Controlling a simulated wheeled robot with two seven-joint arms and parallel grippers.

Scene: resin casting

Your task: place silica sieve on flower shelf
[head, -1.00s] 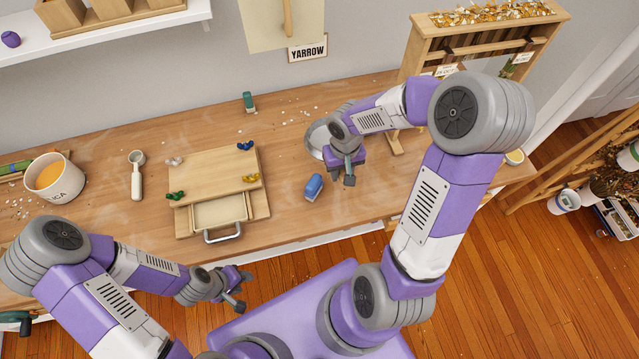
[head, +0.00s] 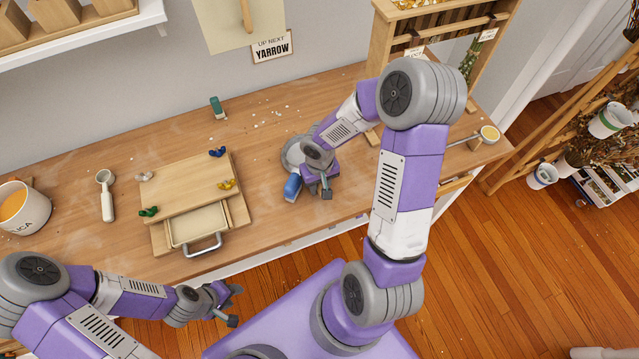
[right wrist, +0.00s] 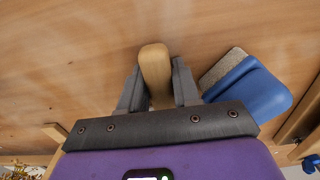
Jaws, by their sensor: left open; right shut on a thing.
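The silica sieve shows in the head view as a round, pale, shallow pan (head: 293,151) on the workbench, partly hidden by my right wrist. My right gripper (head: 320,184) is low over the bench at the sieve's near side. In the right wrist view its fingers are shut on a wooden handle (right wrist: 155,63), which looks like the sieve's; the pan is out of that view. A wooden shelf (head: 562,125) with pots and dried plants stands at the far right, apart from the bench; it looks like the flower shelf. My left gripper (head: 228,304) is open and empty, in front of the bench.
A blue-handled block (head: 292,187) lies close beside my right gripper. A wooden rack (head: 385,40) stands at the bench's back right. A wooden press or tray (head: 160,238), white scoop (head: 106,200) and silica tub (head: 42,212) are left. Open floor lies between bench and shelf.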

